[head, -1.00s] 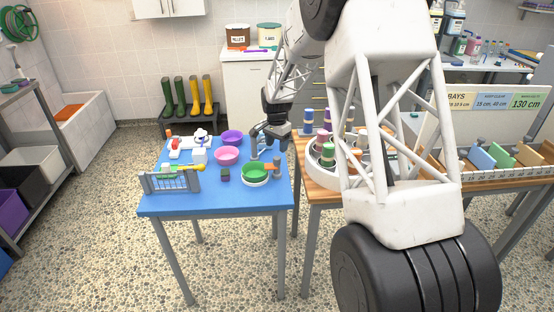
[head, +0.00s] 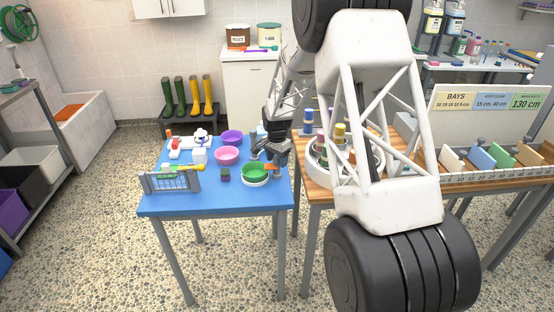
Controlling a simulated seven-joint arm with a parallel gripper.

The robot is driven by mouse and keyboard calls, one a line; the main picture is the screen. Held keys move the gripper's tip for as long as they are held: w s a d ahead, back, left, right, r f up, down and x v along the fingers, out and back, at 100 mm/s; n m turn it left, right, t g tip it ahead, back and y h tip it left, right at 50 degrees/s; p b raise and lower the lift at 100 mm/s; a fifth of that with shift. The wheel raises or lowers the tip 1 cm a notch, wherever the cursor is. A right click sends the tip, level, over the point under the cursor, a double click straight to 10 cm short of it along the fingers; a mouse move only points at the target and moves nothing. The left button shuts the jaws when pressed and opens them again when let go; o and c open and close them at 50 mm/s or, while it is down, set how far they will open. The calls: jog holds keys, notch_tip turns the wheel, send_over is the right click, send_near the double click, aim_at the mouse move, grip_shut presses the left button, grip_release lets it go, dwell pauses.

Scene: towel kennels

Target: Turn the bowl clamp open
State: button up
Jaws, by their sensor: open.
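A green bowl (head: 256,172) sits in a white round holder (head: 255,183) at the front right of the blue table. The bowl clamp (head: 271,167), with an orange-brown part on top, stands at the bowl's right edge. My gripper (head: 275,160) is open and points down right at the clamp, partly hiding it. I cannot tell whether the fingers touch it or stand around it. The clamp's turn is too small to read.
A pink bowl (head: 226,155) and a purple bowl (head: 232,137) stand left of and behind the green bowl. A small dark block (head: 225,174) lies between. A grey rack (head: 172,183) stands at the front left. A wooden table (head: 318,190) adjoins on the right.

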jog(key=c, duration=0.9)
jog(key=shift+n, duration=0.5)
jog(key=n, duration=0.2)
jog(key=shift+n, duration=0.3)
jog(key=n, duration=1.4)
jog(key=shift+n, duration=0.3)
